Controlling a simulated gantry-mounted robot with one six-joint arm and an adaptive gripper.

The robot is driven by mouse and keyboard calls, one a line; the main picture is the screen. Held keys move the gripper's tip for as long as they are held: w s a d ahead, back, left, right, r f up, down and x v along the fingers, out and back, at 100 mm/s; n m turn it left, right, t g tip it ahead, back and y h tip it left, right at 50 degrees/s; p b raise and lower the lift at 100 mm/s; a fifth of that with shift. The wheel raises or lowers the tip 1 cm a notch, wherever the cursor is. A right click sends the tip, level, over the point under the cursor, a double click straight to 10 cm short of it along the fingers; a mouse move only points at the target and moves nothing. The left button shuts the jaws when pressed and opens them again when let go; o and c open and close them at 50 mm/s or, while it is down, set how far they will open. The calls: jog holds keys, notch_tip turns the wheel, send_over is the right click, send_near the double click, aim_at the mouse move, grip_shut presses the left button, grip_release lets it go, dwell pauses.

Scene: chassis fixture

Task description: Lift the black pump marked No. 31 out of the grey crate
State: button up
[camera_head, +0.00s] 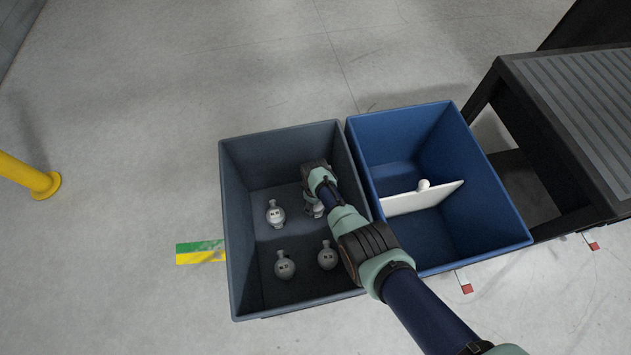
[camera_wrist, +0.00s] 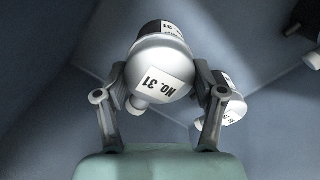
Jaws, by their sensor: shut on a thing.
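In the wrist view, a pump (camera_wrist: 162,70) with a white label reading NO. 31 sits between the two fingers of my gripper (camera_wrist: 160,85). Its rounded body looks glossy pale grey with darker shading, rather than plain black. The fingers are shut on its sides. In the head view my gripper (camera_head: 315,170) is down inside the grey crate (camera_head: 237,225), near its right wall. My arm hides much of the gripper there. I cannot tell how high the pump is above the crate floor.
Other pumps stand in the grey crate, at left (camera_head: 275,213), front left (camera_head: 285,265) and front right (camera_head: 327,256). Another labelled pump (camera_wrist: 234,108) is close behind my right finger. A blue crate (camera_head: 490,185) with a white divider (camera_head: 425,198) stands alongside, right of the grey crate.

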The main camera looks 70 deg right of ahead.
notch_tip(320, 180, up, 16)
jog(key=p, duration=0.9)
jog(key=shift+r+p, duration=0.25)
jog(key=shift+p, duration=0.1)
notch_tip(320, 180, up, 20)
jog(key=p, duration=1.9)
jog(key=shift+p, duration=0.35)
